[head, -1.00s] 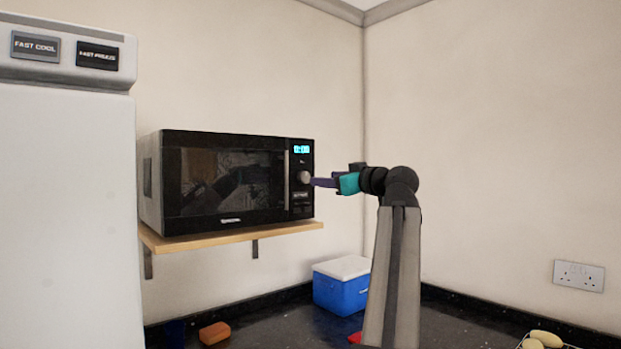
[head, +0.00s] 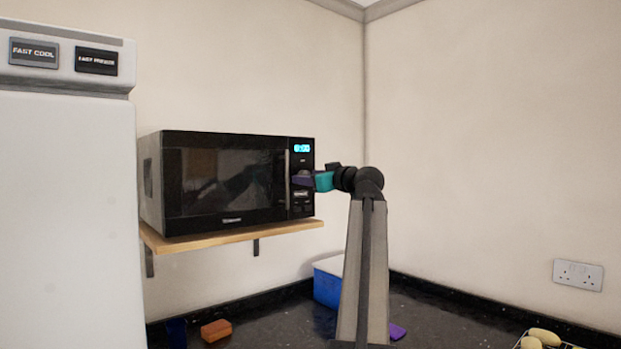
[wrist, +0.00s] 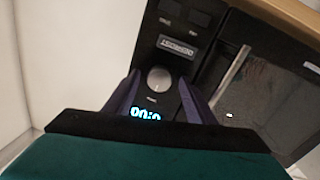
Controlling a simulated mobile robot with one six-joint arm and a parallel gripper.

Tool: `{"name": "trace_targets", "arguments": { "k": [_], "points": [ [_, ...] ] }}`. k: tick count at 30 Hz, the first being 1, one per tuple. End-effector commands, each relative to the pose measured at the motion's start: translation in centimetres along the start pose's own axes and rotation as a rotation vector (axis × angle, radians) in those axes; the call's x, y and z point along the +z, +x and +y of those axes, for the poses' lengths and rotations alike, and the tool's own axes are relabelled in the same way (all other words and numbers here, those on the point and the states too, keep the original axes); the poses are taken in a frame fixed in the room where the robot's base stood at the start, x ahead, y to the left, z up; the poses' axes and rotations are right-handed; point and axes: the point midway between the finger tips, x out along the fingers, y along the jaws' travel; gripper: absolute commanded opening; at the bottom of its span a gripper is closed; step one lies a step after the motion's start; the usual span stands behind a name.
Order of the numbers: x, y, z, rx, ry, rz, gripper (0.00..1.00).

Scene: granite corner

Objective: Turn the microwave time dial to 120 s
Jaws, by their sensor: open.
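The black microwave (head: 222,180) stands on a wooden shelf with its door shut. Its control panel is on the right of its front, with a lit display (head: 302,148) that appears to read 0:00. In the wrist view the panel is upside down, and the round silver time dial (wrist: 159,79) shows below a label, with the display (wrist: 145,113) under it. My gripper (head: 300,181) is at the panel, open, and hides most of the dial in the head view. In the wrist view its two purple fingers (wrist: 160,97) stand on either side of the dial; contact cannot be told.
The wooden shelf (head: 205,241) juts out under the microwave. A blue cool box (head: 326,285) stands on the dark counter, partly behind my arm. An orange block (head: 216,330) lies at the left, and a white fridge (head: 65,220) stands at far left.

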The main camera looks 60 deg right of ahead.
Motion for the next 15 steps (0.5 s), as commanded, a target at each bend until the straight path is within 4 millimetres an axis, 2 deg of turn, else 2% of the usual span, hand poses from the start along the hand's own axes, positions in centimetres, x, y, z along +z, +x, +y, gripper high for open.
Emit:
{"name": "trace_targets", "arguments": {
  "k": [3, 4, 11, 15],
  "points": [
    [0.01, -0.04, 0.02, 0.0, 0.0, 0.0, 0.5],
    [0.02, -0.04, 0.03, 0.0, 0.0, 0.0, 0.47],
    [0.01, -0.08, 0.06, 0.001, 0.0, 0.0, 0.09],
    [0.01, -0.1, 0.08, 0.001, 0.003, 0.0, 0.09]
  ]
}}
